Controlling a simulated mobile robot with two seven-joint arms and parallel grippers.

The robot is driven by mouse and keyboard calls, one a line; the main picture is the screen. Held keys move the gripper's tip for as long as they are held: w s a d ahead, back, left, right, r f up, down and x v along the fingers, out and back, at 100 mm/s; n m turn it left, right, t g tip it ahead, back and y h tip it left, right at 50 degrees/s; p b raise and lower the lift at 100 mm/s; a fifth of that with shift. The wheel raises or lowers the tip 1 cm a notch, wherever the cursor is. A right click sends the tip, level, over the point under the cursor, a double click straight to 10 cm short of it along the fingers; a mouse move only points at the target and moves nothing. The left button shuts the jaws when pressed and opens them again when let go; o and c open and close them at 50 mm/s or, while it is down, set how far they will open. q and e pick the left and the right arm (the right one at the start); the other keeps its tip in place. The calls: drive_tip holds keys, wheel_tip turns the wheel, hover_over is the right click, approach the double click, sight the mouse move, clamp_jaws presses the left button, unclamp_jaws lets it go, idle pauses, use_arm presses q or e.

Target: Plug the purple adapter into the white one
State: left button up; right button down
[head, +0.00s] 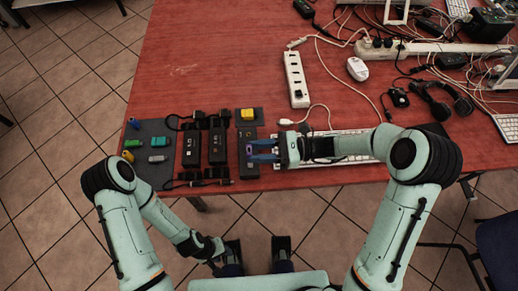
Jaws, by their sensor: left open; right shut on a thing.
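A small blue-purple piece (133,123), likely the purple adapter, lies at the top left of the dark mat (145,178). A small whitish-grey piece (157,158), which may be the white adapter, lies lower on that mat. My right gripper (254,150) points left, its blue fingers over a black box near the front edge. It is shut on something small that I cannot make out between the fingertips. My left gripper (214,260) is open, low in front of the table, away from these pieces and partly hard to see.
Green (133,143) and teal (158,141) pieces share the mat. Black power bricks (217,146) stand beside it, and a yellow piece (248,114) lies above the black box. A white power strip (296,80), mouse (357,69) and tangled cables fill the right. The table's upper left is clear.

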drive_tip(key=shift+f, duration=0.1)
drive_tip(key=c, duration=0.7)
unclamp_jaws()
drive_tip(key=d, duration=1.3)
drive_tip(key=shift+d, duration=0.25)
drive_tip(key=shift+s, duration=0.1)
